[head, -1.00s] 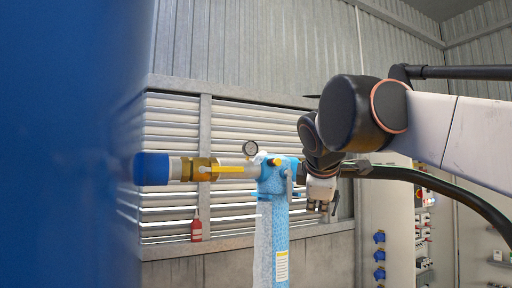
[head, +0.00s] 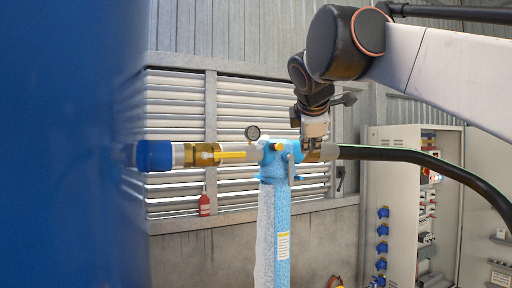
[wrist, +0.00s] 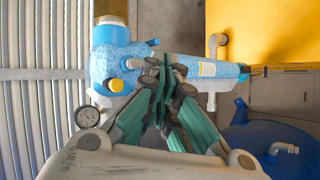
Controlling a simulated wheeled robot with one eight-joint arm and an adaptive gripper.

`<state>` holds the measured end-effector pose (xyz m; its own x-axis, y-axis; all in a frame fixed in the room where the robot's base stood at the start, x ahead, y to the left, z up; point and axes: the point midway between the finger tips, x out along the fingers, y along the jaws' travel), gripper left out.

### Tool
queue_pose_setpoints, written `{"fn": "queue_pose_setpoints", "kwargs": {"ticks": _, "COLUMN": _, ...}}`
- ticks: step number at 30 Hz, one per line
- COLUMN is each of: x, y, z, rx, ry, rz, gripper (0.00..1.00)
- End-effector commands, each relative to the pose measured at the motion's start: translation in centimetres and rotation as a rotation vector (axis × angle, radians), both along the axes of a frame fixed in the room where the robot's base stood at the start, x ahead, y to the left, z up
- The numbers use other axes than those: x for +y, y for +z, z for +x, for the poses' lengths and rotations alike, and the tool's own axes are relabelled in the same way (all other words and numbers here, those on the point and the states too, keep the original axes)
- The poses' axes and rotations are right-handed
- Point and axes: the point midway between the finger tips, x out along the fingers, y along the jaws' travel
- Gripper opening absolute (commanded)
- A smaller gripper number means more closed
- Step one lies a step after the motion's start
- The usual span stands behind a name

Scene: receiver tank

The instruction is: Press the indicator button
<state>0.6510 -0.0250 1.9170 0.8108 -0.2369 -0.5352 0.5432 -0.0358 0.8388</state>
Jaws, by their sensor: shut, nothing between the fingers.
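A small round yellow button (head: 279,147) sits on the blue valve body (head: 268,166) at the top of the blue post. In the wrist view the yellow button (wrist: 117,85) shows on the blue body, left of my fingers. I cannot tell for sure that it is the indicator button. My gripper (head: 312,146) points down beside the right side of the blue body, close to the pipe. In the wrist view my gripper's fingers (wrist: 155,68) are shut with nothing between them, over the blue body. I cannot tell whether they touch it.
A pressure gauge (head: 252,132) stands above the pipe. A black hose (head: 410,156) runs right. A large blue surface (head: 60,150) fills the left. An electrical cabinet (head: 392,200) stands right.

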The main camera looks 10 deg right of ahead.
Motion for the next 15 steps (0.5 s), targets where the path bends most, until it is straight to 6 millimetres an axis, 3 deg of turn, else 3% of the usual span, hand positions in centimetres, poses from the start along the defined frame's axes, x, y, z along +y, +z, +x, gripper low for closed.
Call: {"fn": "queue_pose_setpoints", "kwargs": {"ticks": 15, "x": 2.0, "y": 0.2, "z": 6.1, "rx": 0.0, "ry": 0.0, "rz": 0.0, "gripper": 0.0}}
